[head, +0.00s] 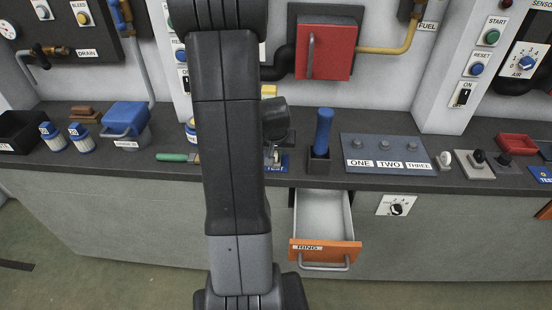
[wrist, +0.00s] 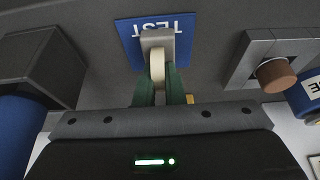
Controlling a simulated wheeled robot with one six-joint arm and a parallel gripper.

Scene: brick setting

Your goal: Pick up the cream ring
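The cream ring (wrist: 157,68) shows nearly edge-on in the wrist view, in front of a grey block (wrist: 158,40) on the blue TEST plate (wrist: 130,38). My gripper (wrist: 157,80) has one green finger close against each side of the ring, and it looks shut on it. The ring still overlaps the grey block in view; whether they touch I cannot tell. In the head view my arm hides most of this spot, and only part of the TEST plate (head: 284,166) shows. An open drawer (head: 325,248) labelled RING is below the counter; its visible inside looks empty.
A blue-handled tool stands in a dark holder (head: 319,160) just right of the TEST plate. A brown cylinder (wrist: 275,75) on a grey block is close by in the wrist view. A ONE-TWO-THREE panel (head: 388,150) is further right. A green-handled tool (head: 175,157) lies left.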

